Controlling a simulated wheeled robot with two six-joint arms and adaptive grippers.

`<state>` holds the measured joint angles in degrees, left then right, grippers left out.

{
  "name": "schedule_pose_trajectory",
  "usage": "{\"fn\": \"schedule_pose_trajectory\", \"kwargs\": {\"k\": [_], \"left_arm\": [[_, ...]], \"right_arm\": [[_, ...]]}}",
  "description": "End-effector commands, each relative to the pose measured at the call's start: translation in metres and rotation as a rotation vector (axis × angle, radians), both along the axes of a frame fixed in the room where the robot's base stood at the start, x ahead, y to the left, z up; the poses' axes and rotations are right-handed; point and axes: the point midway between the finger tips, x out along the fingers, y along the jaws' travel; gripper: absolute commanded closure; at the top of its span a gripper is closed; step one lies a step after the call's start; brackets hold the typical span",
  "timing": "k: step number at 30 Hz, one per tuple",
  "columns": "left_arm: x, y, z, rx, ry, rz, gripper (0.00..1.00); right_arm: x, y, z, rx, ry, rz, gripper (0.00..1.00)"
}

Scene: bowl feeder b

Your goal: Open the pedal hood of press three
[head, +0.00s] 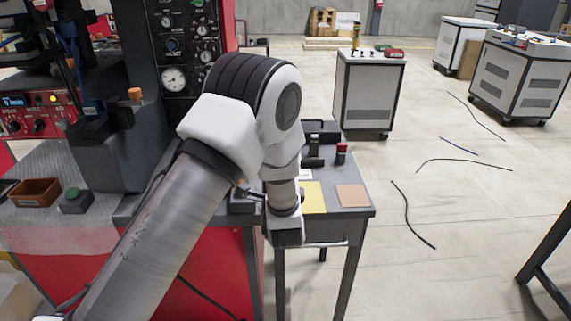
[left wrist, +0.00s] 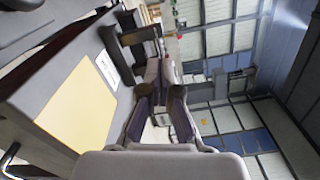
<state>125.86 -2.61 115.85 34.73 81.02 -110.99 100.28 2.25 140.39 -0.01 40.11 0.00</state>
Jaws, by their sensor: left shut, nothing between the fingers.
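A red press (head: 228,35) with a dark gauge panel stands at the left of the head view, partly behind my left arm. I cannot make out a pedal hood or a press number in either view. My left arm reaches over the small grey side table (head: 352,212), and its wrist end is at the table's front edge. The left gripper (left wrist: 165,72) is shut and empty in the left wrist view, beside the table edge. Its fingertips are hard to make out in the head view. My right gripper is in neither view.
The table holds a yellow sheet (head: 313,198), a tan square (head: 352,196) and a small red-topped black item (head: 341,153). Grey cabinets (head: 367,95) stand behind. Loose cables (head: 408,215) lie on the open floor at right.

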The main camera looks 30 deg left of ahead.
Motion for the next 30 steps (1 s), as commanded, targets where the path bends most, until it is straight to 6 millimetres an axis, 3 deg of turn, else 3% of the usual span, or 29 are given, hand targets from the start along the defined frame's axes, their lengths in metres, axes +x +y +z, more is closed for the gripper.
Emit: {"fn": "schedule_pose_trajectory", "kwargs": {"k": [11, 18, 30], "left_arm": [[0.069, 0.044, 0.002, -0.001, -0.004, 0.001, 1.00], [0.059, 0.076, 0.011, -0.001, 0.000, 0.001, 1.00], [0.057, 0.080, 0.013, -0.002, -0.002, -0.001, 1.00]], "right_arm": [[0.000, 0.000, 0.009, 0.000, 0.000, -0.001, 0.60], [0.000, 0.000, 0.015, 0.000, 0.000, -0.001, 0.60], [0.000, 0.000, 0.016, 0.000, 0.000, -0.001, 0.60]]}}
